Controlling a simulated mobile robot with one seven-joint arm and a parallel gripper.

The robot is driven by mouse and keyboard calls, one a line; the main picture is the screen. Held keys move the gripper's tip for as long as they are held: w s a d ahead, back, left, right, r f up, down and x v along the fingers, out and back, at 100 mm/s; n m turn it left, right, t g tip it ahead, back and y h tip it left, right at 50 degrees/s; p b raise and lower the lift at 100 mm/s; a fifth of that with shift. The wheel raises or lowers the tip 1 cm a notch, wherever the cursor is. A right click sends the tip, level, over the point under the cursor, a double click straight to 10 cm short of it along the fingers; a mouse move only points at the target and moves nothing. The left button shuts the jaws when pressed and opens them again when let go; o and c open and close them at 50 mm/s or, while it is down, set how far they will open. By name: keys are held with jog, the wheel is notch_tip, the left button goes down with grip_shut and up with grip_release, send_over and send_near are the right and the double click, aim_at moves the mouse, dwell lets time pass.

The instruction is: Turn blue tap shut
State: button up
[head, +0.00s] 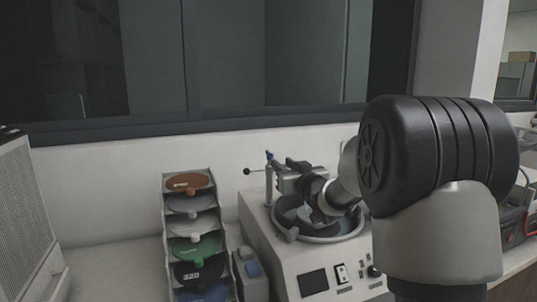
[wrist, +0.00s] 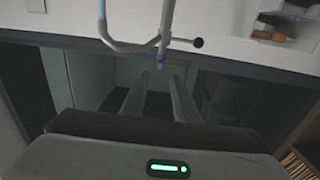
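The blue tap (head: 269,155) is a small blue piece at the top of a thin metal post on the polishing machine. In the wrist view the blue tap (wrist: 160,61) lies just ahead of my fingertips, roughly in line with the gap between them. My gripper (wrist: 157,80) is open, its two fingers apart with nothing between them. In the head view my gripper (head: 290,164) is just right of the post, above the machine's bowl; its fingers are hard to make out there.
The machine (head: 300,260) has a round bowl (head: 335,237) below my gripper. A side rod with a black ball (wrist: 198,43) sticks out from the post near the tap. A rack of coloured discs (head: 170,240) stands left. A wall and window are behind.

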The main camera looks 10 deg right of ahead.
aim_at(270, 153)
jog(key=w, duration=0.4)
jog(key=w+a+p, duration=0.1)
jog(key=w, duration=0.3)
jog(key=w+a, duration=0.1)
jog(key=w, duration=0.3)
jog(key=shift+a, duration=0.2)
grip_shut()
